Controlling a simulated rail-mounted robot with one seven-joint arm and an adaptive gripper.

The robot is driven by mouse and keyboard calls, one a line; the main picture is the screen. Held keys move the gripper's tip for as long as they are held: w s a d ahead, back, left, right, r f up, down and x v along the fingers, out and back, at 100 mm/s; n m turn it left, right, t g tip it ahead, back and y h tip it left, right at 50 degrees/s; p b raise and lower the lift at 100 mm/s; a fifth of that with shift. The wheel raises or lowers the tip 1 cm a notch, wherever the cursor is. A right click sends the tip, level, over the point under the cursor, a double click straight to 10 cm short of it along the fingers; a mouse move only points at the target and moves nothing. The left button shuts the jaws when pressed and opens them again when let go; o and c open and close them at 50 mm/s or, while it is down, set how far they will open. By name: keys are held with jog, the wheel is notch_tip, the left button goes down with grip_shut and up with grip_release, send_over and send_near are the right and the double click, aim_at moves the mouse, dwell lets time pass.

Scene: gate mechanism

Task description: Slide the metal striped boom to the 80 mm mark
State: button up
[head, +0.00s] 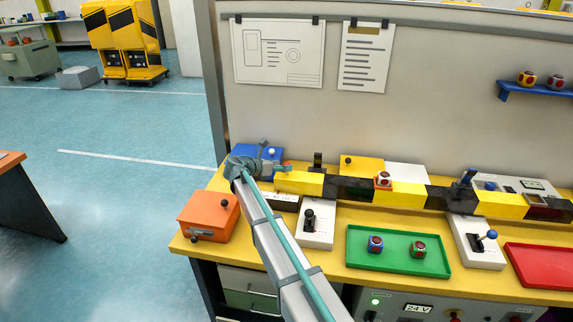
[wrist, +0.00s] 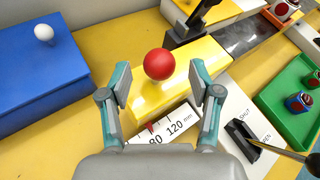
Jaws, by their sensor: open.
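The striped boom (head: 410,194) lies level along the bench, in yellow and dark bands. Its yellow left end (wrist: 150,97) carries a red ball knob (wrist: 159,64). My gripper (wrist: 160,80) is open, with one finger on each side of the knob and a gap on both sides. In the head view my gripper (head: 273,167) is at the boom's left end. A white scale (wrist: 165,132) beside the boom reads 80 and 120 mm in the wrist view. A small red mark on the boom's lower edge lies near the 80; its exact reading is unclear.
A blue box (wrist: 40,75) with a white knob stands left of the boom. An orange box (head: 208,216) is at the bench's left corner. A lever plate (head: 315,228) and a green tray (head: 400,265) with two cubes lie in front.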

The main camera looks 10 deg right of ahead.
jog(key=shift+p+x, duration=0.35)
jog(key=shift+x, duration=1.4)
grip_shut()
jog(key=shift+a, duration=0.15)
